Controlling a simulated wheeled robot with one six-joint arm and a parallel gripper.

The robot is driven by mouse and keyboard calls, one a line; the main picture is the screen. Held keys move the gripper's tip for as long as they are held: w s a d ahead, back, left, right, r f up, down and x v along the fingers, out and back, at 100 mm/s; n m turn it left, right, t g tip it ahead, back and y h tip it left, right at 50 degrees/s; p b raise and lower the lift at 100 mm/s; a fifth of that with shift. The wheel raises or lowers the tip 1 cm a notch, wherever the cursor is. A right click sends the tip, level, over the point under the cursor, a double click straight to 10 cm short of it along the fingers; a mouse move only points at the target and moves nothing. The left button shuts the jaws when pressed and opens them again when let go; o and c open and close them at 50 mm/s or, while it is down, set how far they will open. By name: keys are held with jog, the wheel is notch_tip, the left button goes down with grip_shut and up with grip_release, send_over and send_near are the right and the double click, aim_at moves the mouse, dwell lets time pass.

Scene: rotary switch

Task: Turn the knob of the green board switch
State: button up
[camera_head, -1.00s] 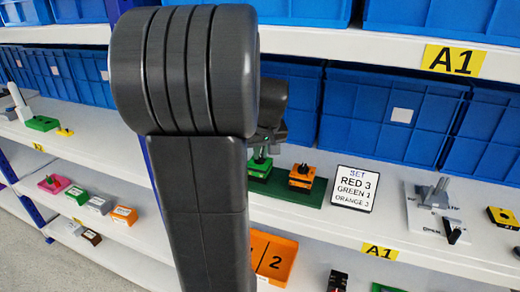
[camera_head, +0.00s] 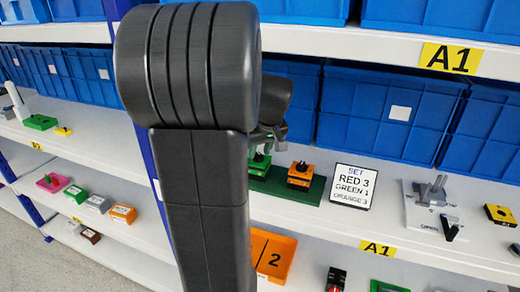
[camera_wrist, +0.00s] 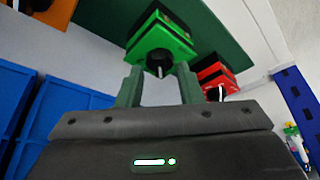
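The green switch (camera_wrist: 161,42) is a green block with a black knob (camera_wrist: 158,62) that has a pale pointer line. It sits on the dark green board (camera_wrist: 218,28). My gripper (camera_wrist: 158,72) is open, its two fingers apart on either side of the knob in the wrist view. Whether the fingertips touch the knob or block, I cannot tell. In the head view the green switch (camera_head: 260,162) is partly hidden behind my arm, beside the orange switch (camera_head: 300,175). The red switch (camera_wrist: 214,78) shows beside it in the wrist view.
A sign (camera_head: 353,187) reading "SET RED 3, GREEN 1, ORANGE 3" stands right of the board. Blue bins (camera_head: 397,115) line the back of the shelf. A grey device (camera_head: 432,205) stands further right. The orange switch is close on the left in the wrist view (camera_wrist: 42,10).

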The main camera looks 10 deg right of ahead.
jog(key=v, duration=0.5)
jog(key=shift+r, duration=0.2)
jog(key=s+d+b, duration=0.2)
jog(key=s, duration=0.9)
jog(key=shift+s+d+f, duration=0.2)
jog(key=shift+s, duration=0.2)
